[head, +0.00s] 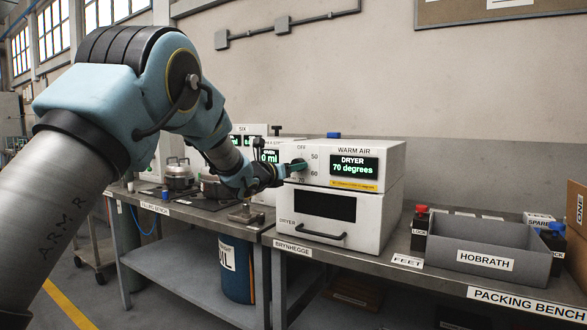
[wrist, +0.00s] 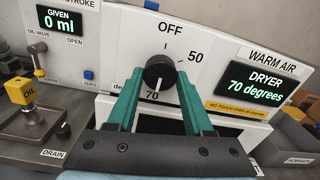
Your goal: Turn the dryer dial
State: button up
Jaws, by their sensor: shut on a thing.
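The dryer (head: 345,215) is a white box on the bench with a front panel, a dark window and a handle below. Its black round dial (wrist: 160,73) has a white mark that points down, near the printed 70. OFF is printed above the dial and 50 at its upper right. The display (wrist: 254,88) reads DRYER 70 degrees in green; it also shows in the head view (head: 354,167). My gripper (wrist: 160,80) has its green fingers on either side of the dial, shut on it. In the head view my gripper (head: 290,170) partly hides the dial.
Left of the dryer, the oil station has a yellow-capped valve (wrist: 20,90) and a display (wrist: 52,20) reading 0 ml. A grey HOBRATH bin (head: 490,250) stands right on the bench. A red-topped black item (head: 420,228) stands between dryer and bin.

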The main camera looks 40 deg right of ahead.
grip_shut()
jog(key=shift+f+n+b, duration=0.1)
jog(key=shift+n+b, duration=0.2)
jog(key=shift+b, duration=0.1)
jog(key=shift+r+n+t+b, duration=0.2)
jog(key=shift+n+b, duration=0.45)
jog(key=shift+n, duration=8.3)
jog(key=shift+n+t+b, duration=0.3)
jog(key=shift+n+b, duration=0.35)
jog(key=shift+n, duration=8.3)
